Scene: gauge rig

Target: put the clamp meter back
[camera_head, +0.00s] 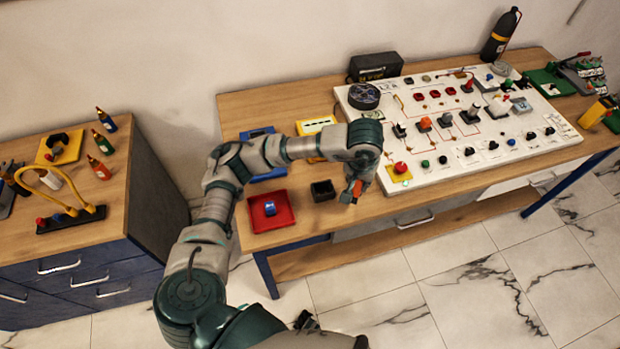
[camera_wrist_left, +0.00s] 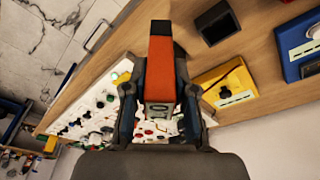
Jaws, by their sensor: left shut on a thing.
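My left gripper (camera_head: 352,190) is shut on an orange-red and dark block-shaped tool, which looks like the clamp meter (camera_head: 357,188). In the left wrist view, the gripper (camera_wrist_left: 160,100) has a finger on each side of the clamp meter (camera_wrist_left: 158,70), and a small grey display with digits shows on it. In the head view the gripper and tool are over the workbench (camera_head: 285,105), between a small black bin (camera_head: 323,190) and the white panel. The height above the bench is hard to tell. My right gripper is not in view.
The white panel (camera_head: 440,170) with switches and knobs fills the bench's right part. A red tray (camera_head: 286,217) holds a blue item. A yellow tray (camera_head: 310,126) and blue trays (camera_head: 257,133) lie behind my arm. A side cabinet (camera_head: 90,215) stands left.

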